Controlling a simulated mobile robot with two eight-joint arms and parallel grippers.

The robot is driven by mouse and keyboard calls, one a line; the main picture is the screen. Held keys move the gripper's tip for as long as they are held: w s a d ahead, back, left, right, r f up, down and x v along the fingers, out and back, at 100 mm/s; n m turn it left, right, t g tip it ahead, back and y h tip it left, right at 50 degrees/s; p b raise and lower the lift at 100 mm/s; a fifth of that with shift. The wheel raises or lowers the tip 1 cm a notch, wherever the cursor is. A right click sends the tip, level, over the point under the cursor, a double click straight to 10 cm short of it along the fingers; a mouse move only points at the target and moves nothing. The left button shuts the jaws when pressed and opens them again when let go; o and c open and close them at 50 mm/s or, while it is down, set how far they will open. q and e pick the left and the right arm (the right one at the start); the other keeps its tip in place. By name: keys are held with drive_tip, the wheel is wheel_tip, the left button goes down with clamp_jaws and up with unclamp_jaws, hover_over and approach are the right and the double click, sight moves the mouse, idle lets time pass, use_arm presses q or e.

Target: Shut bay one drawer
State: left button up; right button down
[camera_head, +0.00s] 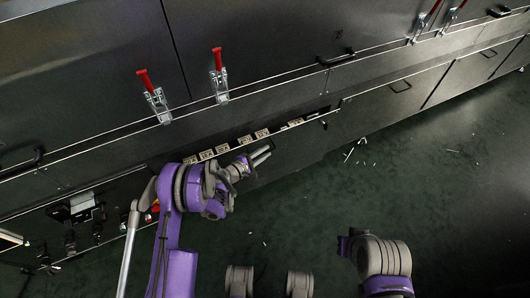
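The bay one drawer, as far as I can tell, is the long low drawer (318,121) in the dark dryer's lower row. It stands partly open, and a row of several small beige blocks (262,134) shows in its gap. My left gripper (267,153) is at the front of this drawer, near its middle. Its two grey fingers are parted with nothing between them. I cannot tell if they touch the drawer front. My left arm hides the drawer's left end. My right arm (380,260) shows at bottom right, but its gripper is not seen.
Red-handled toggle clamps (155,96) line the panels above, with another pair at upper right (420,24). Black handles (337,58) sit on neighbouring panels. A metal bracket (80,207) is at lower left. White scraps (352,150) lie on the open dark green floor (450,200).

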use_arm(q)
drive_tip(key=shift+w+d, duration=0.2)
clamp_jaws()
drive_tip(key=shift+a, duration=0.1)
idle(1.3)
